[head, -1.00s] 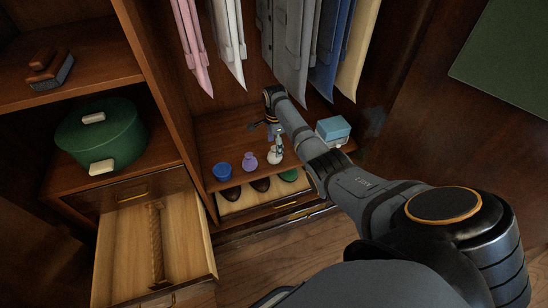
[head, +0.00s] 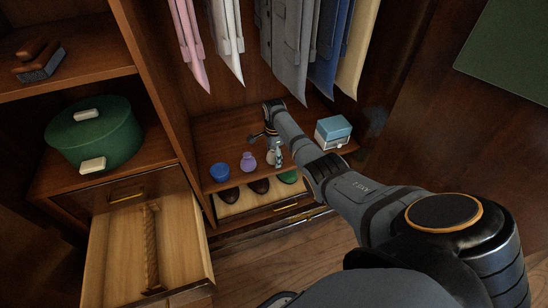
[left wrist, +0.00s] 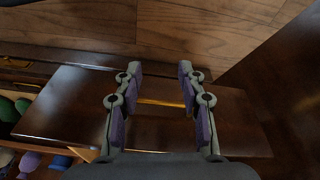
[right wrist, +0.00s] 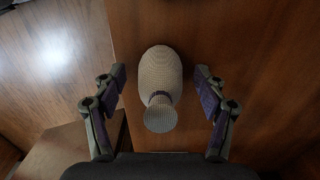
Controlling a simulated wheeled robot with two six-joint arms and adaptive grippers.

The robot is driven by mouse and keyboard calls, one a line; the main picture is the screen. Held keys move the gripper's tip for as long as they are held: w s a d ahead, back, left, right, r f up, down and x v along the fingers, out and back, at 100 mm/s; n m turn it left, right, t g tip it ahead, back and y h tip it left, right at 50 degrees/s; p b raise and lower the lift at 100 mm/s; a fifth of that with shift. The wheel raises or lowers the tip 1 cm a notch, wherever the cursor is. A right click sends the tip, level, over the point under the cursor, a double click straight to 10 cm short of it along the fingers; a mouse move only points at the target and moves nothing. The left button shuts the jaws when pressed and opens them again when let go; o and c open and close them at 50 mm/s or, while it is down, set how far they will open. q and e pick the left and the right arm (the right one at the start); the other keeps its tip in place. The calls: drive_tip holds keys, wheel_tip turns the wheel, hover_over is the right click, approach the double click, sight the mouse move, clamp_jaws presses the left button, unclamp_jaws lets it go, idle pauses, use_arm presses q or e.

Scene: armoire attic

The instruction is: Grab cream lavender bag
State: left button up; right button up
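The cream lavender bag (right wrist: 160,80) stands on the wooden shelf and is centred between the open fingers of my right gripper (right wrist: 160,92), apart from both. In the head view the cream bag (head: 270,158) is partly hidden by my right gripper (head: 275,150), which reaches down over it. A purple bag (head: 248,162) and a blue bag (head: 220,171) stand to its left. My left gripper (left wrist: 158,92) is open and empty above dark wood; it is not seen in the head view.
A pale blue box (head: 333,130) stands right of the bags on the shelf (head: 225,132). Garments (head: 285,50) hang above. An open shoe drawer (head: 240,204) lies below the shelf. A second open drawer (head: 120,250) and a green round box (head: 95,135) are at the left.

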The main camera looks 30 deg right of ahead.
drive_tip(key=c, duration=1.1)
drive_tip(key=shift+o, duration=0.2)
drive_tip(key=shift+r, duration=0.1)
drive_tip(key=shift+r, duration=0.35)
wheel_tip(320, 180, up, 3)
drive_tip(key=shift+f+p, duration=0.1)
drive_tip(key=shift+p, duration=0.9)
use_arm(q)
drive_tip(key=s+a+f+p, duration=0.3)
drive_tip(key=s+f+p, duration=0.1)
drive_tip(key=f, duration=0.5)
drive_tip(key=s+a+f+y+p, duration=0.1)
drive_tip(key=s+a+f+p, duration=0.2)
drive_tip(key=f, duration=0.6)
drive_tip(key=shift+s+g+p, duration=0.3)
drive_tip(key=shift+s+p, duration=0.05)
drive_tip(key=shift+p, duration=0.1)
use_arm(e)
drive_tip(key=s+a+r, duration=0.5)
drive_tip(key=s+r, duration=0.4)
drive_tip(key=s, duration=0.4)
drive_tip(key=shift+a+r, duration=0.15)
drive_tip(key=shift+a, duration=0.05)
